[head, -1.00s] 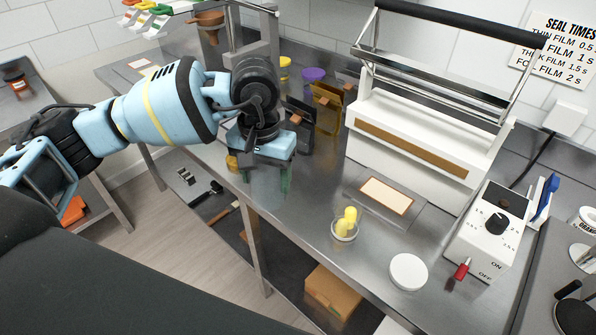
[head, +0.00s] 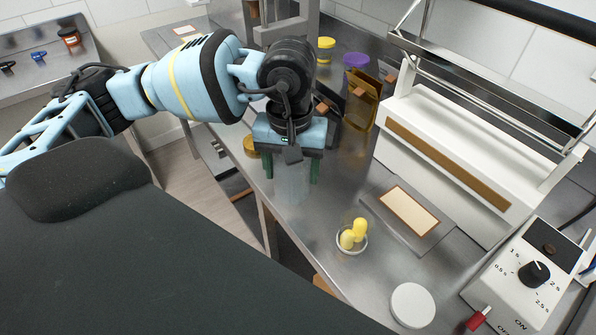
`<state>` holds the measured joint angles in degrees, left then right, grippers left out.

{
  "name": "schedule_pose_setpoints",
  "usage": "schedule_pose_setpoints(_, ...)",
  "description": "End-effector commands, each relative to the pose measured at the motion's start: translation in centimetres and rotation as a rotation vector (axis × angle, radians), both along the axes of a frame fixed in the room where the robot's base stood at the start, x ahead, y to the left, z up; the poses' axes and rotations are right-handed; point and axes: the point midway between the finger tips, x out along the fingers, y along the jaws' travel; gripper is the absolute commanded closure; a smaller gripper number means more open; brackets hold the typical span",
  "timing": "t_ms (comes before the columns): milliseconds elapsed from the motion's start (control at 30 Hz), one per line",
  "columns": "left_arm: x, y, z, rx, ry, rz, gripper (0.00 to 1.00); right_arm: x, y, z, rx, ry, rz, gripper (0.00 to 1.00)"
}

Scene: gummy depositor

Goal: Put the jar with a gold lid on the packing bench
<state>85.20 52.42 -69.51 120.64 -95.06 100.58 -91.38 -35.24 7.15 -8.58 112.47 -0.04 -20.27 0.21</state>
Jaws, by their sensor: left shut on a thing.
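My left gripper (head: 292,168) points down over the near edge of the steel bench (head: 300,225), with its green fingers on either side of a clear, pale jar-like thing (head: 292,186). It is shut on this thing. The top of the held thing is hidden under the gripper, so its lid colour cannot be told. A gold lid (head: 250,147) shows just left of the gripper, apart from the fingers and partly hidden. My right gripper is not in view.
A yellow-lidded jar (head: 326,48), a purple-lidded jar (head: 357,62) and a brown pouch (head: 362,105) stand behind the gripper. A white sealer (head: 430,165), a small cup with yellow pieces (head: 352,240) and a white disc (head: 412,305) stand to the right.

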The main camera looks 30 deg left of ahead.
Motion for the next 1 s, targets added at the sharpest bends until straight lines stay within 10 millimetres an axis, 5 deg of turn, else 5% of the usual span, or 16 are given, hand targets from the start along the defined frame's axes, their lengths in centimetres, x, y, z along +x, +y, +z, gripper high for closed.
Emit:
schedule_pose_setpoints(200, -3.2, 1.6, -2.1, 0.007, 0.011, 0.337, 0.9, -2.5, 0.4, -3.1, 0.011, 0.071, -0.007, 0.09)
schedule_pose_setpoints(533, -6.0, 2.7, -2.5, 0.014, -0.004, 0.618, 0.9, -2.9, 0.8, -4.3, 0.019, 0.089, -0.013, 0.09)
schedule_pose_setpoints(800, -5.8, 2.8, -2.4, 0.014, -0.007, 0.638, 0.9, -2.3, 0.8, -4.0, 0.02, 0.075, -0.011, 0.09)
schedule_pose_setpoints(1000, -2.4, 3.5, -2.6, 0.012, -0.008, 0.642, 0.9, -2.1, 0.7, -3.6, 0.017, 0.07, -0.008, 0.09)
